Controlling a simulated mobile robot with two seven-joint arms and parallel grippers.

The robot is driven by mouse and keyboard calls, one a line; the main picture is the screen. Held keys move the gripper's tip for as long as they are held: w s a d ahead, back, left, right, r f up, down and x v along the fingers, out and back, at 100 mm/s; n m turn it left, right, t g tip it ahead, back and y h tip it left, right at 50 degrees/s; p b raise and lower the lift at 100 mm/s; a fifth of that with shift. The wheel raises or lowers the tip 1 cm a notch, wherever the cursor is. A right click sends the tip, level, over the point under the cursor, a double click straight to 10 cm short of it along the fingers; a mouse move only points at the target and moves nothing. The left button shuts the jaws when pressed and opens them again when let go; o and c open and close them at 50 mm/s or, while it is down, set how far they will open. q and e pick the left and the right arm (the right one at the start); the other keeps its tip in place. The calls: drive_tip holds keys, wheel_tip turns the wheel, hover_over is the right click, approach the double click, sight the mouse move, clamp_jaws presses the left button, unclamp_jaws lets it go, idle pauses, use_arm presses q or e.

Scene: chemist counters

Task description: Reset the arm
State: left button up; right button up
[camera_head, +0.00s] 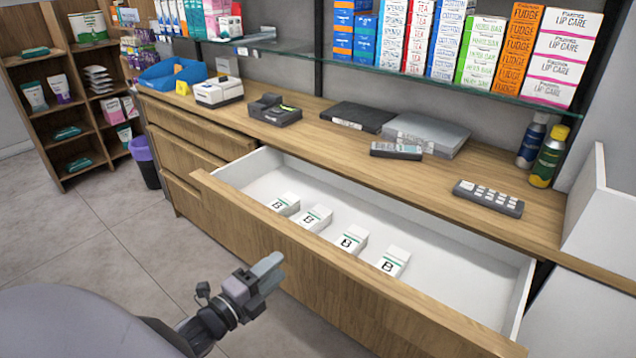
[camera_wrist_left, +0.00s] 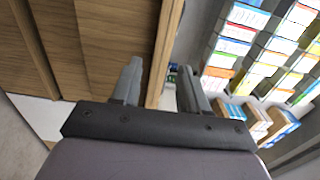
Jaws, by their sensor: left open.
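My left gripper (camera_head: 266,274) is in front of the open drawer, outside its wooden front, at the lower left of the head view. In the left wrist view the left gripper's two fingers (camera_wrist_left: 160,85) stand apart with nothing between them. The open drawer (camera_head: 460,265) has a white inside and a wooden front. Several small white boxes marked B (camera_head: 350,240) lie in a row in it, near the front panel. My right gripper is not in view.
The wooden counter (camera_head: 350,150) above the drawer carries a keypad (camera_head: 488,198), a flat grey device (camera_head: 425,133) and a white printer (camera_head: 218,91). A glass shelf of boxes hangs above. A purple-lined bin (camera_head: 146,163) stands left. The tiled floor at left is clear.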

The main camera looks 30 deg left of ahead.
use_arm(q)
drive_tip(key=s+d+f+n+g, duration=0.3)
drive_tip(key=s+d+f+n, duration=0.2)
drive_tip(key=d+n, duration=0.3)
drive_tip(key=s+d+f+n+g, duration=0.4)
drive_tip(key=s+d+f+n, duration=0.2)
drive_tip(key=s+d+n, duration=0.1)
drive_tip(key=shift+s+d+f+n+g+h, duration=0.3)
drive_tip(key=shift+d+n, duration=0.2)
drive_tip(key=shift+n, duration=0.3)
drive_tip(key=shift+a, duration=0.1)
